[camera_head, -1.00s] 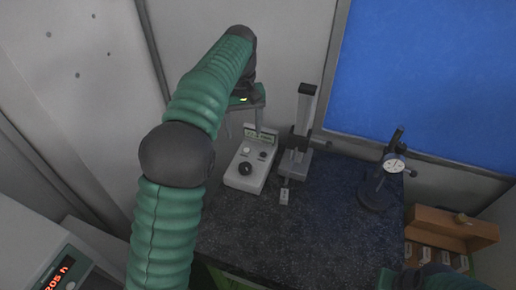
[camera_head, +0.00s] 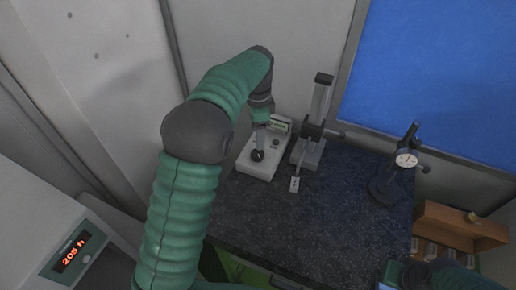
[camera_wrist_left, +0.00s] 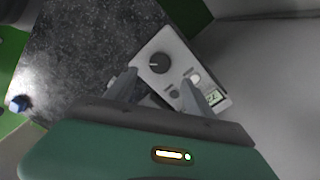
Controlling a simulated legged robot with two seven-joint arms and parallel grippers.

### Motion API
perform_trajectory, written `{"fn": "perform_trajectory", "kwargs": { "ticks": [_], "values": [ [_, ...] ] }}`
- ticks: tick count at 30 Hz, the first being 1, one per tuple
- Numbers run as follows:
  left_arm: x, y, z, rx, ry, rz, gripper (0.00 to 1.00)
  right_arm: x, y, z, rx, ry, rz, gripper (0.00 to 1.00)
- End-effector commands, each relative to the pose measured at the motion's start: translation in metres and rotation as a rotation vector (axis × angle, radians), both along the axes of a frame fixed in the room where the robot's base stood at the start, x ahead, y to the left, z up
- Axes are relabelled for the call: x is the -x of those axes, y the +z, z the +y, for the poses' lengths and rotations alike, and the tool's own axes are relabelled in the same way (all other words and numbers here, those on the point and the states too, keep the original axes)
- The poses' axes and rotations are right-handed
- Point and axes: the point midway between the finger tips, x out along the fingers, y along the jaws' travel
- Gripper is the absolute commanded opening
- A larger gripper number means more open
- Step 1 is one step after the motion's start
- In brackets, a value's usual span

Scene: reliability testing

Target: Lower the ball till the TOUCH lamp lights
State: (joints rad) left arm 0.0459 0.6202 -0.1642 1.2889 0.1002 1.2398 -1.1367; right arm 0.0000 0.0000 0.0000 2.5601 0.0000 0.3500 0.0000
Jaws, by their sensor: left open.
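A pale control box (camera_head: 250,168) stands on the dark bench top. In the left wrist view the box (camera_wrist_left: 143,55) shows a black knob (camera_wrist_left: 159,63), a pale round lamp (camera_wrist_left: 196,78), a darker round part (camera_wrist_left: 175,94) and a small display (camera_wrist_left: 214,97). I cannot read the lamp labels. My left gripper (camera_wrist_left: 158,80) is open, its fingers over the box on either side of the knob's near side, with nothing between them. In the head view the left gripper (camera_head: 261,138) hangs over the box. A stand with an upright column (camera_head: 321,98) is right of the box; no ball can be made out.
A dial gauge on a stand (camera_head: 406,160) is at the right of the bench (camera_head: 290,225). A wooden box (camera_head: 450,225) sits beyond the bench's right edge. A display unit reading 205 h (camera_head: 73,252) is at lower left. Part of my right arm shows at the bottom right.

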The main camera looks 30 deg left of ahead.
Motion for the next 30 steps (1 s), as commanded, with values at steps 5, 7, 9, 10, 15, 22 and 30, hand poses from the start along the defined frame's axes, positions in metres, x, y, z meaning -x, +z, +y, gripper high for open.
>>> {"fn": "perform_trajectory", "kwargs": {
  "ticks": [5,7,9,10,15,22,30],
  "values": [
    [0.001,-0.043,0.000,0.001,0.002,0.006,0.62,0.000,0.017,0.000,0.000,0.000,0.000,0.00],
    [0.002,-0.058,0.000,0.000,0.002,0.005,0.62,0.000,0.020,0.000,0.000,0.000,0.000,0.00],
    [0.001,-0.070,0.000,0.001,0.001,0.004,0.62,0.000,0.024,0.000,0.000,0.000,0.000,0.00],
    [0.001,-0.074,0.000,0.000,0.001,0.002,0.62,0.000,0.024,0.000,0.000,0.000,0.000,0.00],
    [0.001,-0.086,0.000,0.000,0.002,0.000,0.62,0.000,0.026,0.000,0.000,0.000,0.000,0.00],
    [0.001,-0.086,0.000,-0.001,0.002,-0.001,0.58,0.000,0.025,0.000,0.000,0.000,0.000,0.00],
    [0.000,-0.086,0.000,0.000,0.003,-0.001,0.23,0.000,0.025,0.000,0.000,0.000,0.000,0.00]
  ]
}}
